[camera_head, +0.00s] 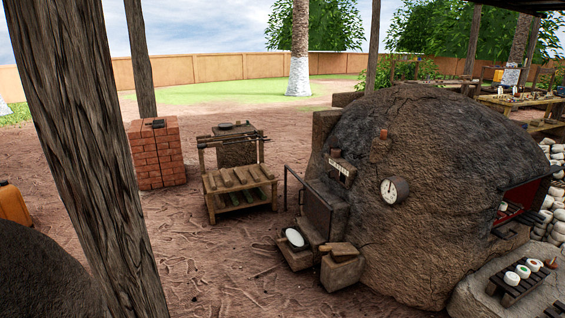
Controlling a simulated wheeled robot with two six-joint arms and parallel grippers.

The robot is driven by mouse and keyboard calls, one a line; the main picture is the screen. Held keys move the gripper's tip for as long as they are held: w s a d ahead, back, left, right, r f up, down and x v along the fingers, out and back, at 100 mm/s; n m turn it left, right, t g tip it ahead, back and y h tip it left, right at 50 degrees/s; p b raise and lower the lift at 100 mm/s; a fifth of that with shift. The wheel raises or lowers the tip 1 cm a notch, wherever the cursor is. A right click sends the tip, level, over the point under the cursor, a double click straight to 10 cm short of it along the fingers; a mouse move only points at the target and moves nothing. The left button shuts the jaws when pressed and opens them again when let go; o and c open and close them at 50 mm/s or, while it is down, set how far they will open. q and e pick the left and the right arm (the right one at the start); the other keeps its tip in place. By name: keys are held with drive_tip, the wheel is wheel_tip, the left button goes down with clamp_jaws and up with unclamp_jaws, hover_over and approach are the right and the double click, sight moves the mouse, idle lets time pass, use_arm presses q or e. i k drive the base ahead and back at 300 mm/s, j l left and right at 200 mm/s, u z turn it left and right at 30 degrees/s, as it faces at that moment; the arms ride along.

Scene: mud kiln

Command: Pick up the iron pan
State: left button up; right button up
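No gripper of mine shows in the head view. No object is clearly an iron pan at this size. A small dark-rimmed oval dish with a pale inside (295,238) sits tilted on a low block at the foot of the kiln's door. A small dark flat item (226,126) lies on top of the wooden stand further back. I cannot tell for sure whether either one is the pan.
The big mud kiln (430,180) fills the right. A wooden slatted stand (240,180) and a brick pillar (155,155) stand left of it. A thick wooden post (85,130) blocks the near left. Open ground (215,270) lies between post and kiln.

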sight(291, 235)
drive_tip(key=i+l+z, duration=0.1)
drive_tip(key=i+z, duration=0.15)
drive_tip(key=i, duration=0.4)
drive_tip(key=i+z, duration=0.25)
drive_tip(key=i, duration=0.4)
drive_tip(key=i+j+z, duration=0.25)
drive_tip(key=i, duration=0.4)
